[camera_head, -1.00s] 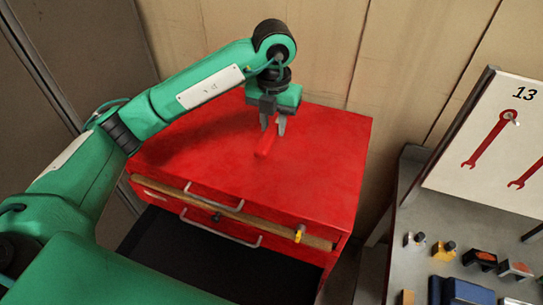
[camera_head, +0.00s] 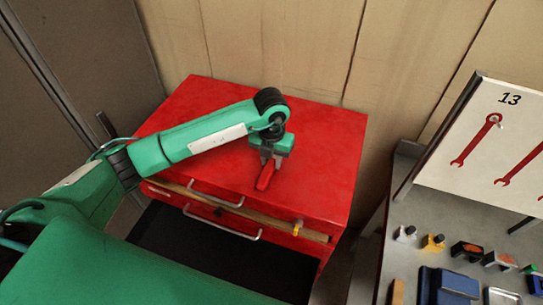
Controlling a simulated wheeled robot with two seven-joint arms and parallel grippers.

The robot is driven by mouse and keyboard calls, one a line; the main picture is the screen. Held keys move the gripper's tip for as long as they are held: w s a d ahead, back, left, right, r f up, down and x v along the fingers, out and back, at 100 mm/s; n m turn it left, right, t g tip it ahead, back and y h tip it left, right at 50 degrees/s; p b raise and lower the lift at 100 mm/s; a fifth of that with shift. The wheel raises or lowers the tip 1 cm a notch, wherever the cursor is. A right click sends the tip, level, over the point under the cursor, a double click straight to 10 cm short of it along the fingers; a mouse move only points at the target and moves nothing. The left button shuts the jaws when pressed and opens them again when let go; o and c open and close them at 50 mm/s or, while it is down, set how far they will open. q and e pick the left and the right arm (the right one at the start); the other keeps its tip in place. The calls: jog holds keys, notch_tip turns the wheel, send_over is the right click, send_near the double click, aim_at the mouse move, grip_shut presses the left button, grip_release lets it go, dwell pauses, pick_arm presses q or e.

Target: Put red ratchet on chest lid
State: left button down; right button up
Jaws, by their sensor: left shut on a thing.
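The red ratchet (camera_head: 265,178) is in the jaws of my left gripper (camera_head: 270,163), which is shut on it. Its red handle points down and toward the front of the chest. The red chest lid (camera_head: 320,150) is the broad flat top of the chest. The gripper and ratchet are over the front middle part of the lid. I cannot tell whether the ratchet touches the lid. My right gripper is not in view.
At right stands a grey workbench (camera_head: 440,215) with several small items and a white wrench board (camera_head: 490,150). Much of the lid is clear.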

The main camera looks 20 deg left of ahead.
pick_arm(q)
jog(key=shift+f, duration=0.2)
jog(key=c, duration=1.1)
grip_release()
jog(key=shift+r, duration=0.1)
